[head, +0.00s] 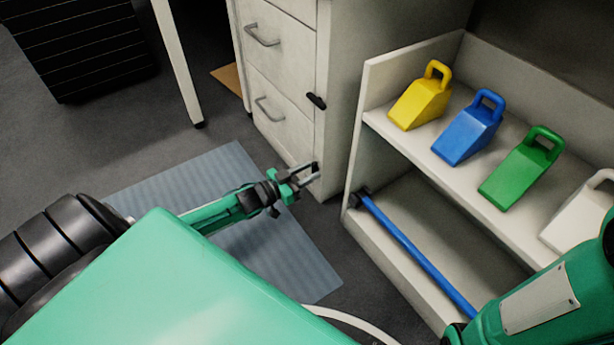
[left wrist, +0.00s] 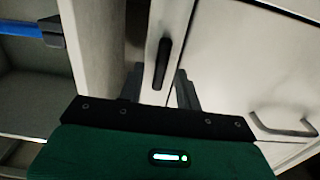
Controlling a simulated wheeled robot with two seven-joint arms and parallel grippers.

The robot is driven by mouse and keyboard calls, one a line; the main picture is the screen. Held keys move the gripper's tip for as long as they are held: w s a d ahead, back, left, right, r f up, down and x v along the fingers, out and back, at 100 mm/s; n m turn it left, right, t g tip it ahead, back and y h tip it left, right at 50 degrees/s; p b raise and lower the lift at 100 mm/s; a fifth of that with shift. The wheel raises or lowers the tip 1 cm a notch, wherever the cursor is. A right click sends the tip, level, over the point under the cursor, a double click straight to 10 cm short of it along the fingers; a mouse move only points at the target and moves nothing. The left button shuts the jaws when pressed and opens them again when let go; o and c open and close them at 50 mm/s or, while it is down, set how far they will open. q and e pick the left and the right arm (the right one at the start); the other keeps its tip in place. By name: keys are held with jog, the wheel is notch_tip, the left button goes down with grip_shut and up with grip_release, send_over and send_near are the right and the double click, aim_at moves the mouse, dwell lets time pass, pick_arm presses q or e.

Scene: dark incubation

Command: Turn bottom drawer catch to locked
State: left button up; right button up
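The white drawer cabinet (head: 285,75) stands at top centre in the head view, with two grey-handled drawers showing. A black catch (head: 315,167) sits low on its front right edge. In the left wrist view this catch (left wrist: 162,63) is a dark bar lying nearly along the edge strip, slightly tilted. My left gripper (head: 309,176) is right at the lower catch. In the left wrist view my left gripper (left wrist: 160,88) is open, its fingers on either side of the catch with gaps showing. My right gripper is out of view.
A second black catch (head: 316,101) sits higher on the same edge, set slantwise. A white shelf unit (head: 375,90) at right holds yellow, blue, green and white wedge-shaped pieces, with a blue bar (head: 420,258) below. A blue-grey mat (head: 315,265) lies on the floor.

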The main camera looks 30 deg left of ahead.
pick_arm(q)
jog(key=shift+w+d, duration=0.1)
jog(key=shift+w, duration=0.05)
jog(key=shift+c, duration=0.4)
grip_shut()
